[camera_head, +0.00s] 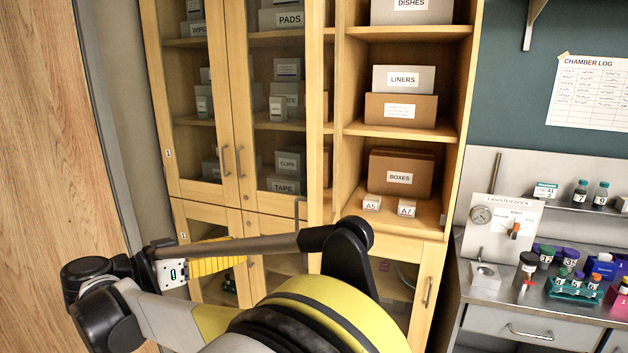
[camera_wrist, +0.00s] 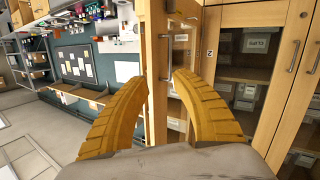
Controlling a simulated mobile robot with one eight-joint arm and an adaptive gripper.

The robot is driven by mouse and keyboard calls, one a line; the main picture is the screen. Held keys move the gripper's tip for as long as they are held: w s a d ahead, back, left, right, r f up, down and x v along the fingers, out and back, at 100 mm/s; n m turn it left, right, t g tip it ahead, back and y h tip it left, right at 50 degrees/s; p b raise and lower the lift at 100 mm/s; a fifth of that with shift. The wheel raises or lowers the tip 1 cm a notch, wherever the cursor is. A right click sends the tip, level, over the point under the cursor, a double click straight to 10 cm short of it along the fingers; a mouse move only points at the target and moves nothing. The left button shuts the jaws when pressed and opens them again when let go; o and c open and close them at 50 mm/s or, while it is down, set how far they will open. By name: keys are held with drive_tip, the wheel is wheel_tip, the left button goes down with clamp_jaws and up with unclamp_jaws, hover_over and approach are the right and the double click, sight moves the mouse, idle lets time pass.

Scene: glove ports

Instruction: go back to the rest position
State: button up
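My gripper (camera_wrist: 163,77) shows in the wrist view as two ribbed yellow fingers, apart, with nothing between them. A wooden cabinet post (camera_wrist: 156,60) shows behind the gap; I cannot tell how far off it is. In the head view my gripper (camera_head: 222,261) is at the lower left, in front of the cabinet's lower doors. My own arm hides part of it there. No object is seen held.
A wooden cabinet with glass doors (camera_head: 203,90) and open shelves (camera_head: 400,132) stands ahead. A metal counter (camera_head: 540,308) with vials is at right. A wooden panel (camera_head: 50,150) is close at left. Open floor (camera_wrist: 35,125) shows at left in the wrist view.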

drive_tip(key=s+d+f+n+g+y+b, duration=0.1)
drive_tip(key=d+f+n+g+y+b, duration=0.15)
drive_tip(key=d, duration=0.85)
drive_tip(key=s+d+f+n+g+y+b, duration=0.1)
drive_tip(key=d+f+n+g+y, duration=0.15)
drive_tip(key=d, duration=0.95)
drive_tip(key=s+d+f+n+y+b, duration=0.1)
drive_tip(key=s+d+f+y+b, duration=0.1)
drive_tip(key=s+d+f, duration=0.3)
drive_tip(key=s+d+f+n+t+y+b, duration=0.1)
drive_tip(key=s+d+f+y+b, duration=0.2)
drive_tip(key=s+f, duration=0.8)
drive_tip(key=s+d+y, duration=0.2)
drive_tip(key=s+d, duration=0.1)
drive_tip(key=s, duration=0.1)
drive_tip(key=shift+s+d, duration=0.15)
drive_tip(key=shift+d, duration=0.15)
